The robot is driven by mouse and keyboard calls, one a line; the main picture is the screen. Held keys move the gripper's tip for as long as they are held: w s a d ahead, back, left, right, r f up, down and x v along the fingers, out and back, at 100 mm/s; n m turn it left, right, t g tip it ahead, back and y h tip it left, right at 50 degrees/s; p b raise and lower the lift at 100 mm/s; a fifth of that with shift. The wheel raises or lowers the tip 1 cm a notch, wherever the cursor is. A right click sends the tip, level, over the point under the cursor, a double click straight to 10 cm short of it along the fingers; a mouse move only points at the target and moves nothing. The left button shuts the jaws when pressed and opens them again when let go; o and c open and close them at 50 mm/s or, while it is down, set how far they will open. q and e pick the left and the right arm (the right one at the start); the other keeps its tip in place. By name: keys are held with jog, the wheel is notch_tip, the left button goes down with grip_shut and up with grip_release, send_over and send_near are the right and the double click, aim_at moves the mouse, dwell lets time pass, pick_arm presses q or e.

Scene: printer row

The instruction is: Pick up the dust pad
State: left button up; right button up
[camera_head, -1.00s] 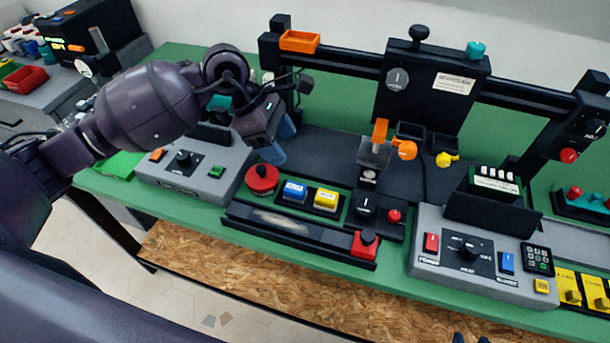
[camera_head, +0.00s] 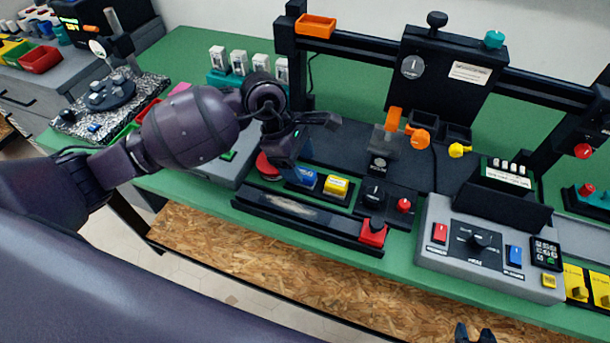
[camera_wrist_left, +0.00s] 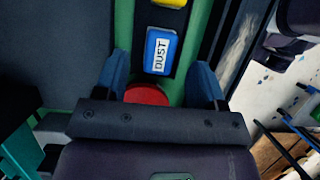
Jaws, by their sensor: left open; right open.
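My right gripper (camera_head: 473,334) shows only as dark open tips at the bottom edge, far from the pad.
A red round knob (camera_head: 267,166) is just left of the pad and sits between my left fingers in the wrist view. The yellow block (camera_head: 336,186) is close on the right. A dark rail (camera_head: 305,219) with a red end block runs in front.

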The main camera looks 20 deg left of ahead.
aim_at(305, 177)
pick_arm(q)
jog(key=shift+x, duration=1.25)
jog(key=shift+d, duration=0.1)
jog(key=shift+c, duration=0.3)
jog(key=c, duration=0.9)
jog(key=shift+r, duration=0.1)
jog(key=shift+c, duration=0.2)
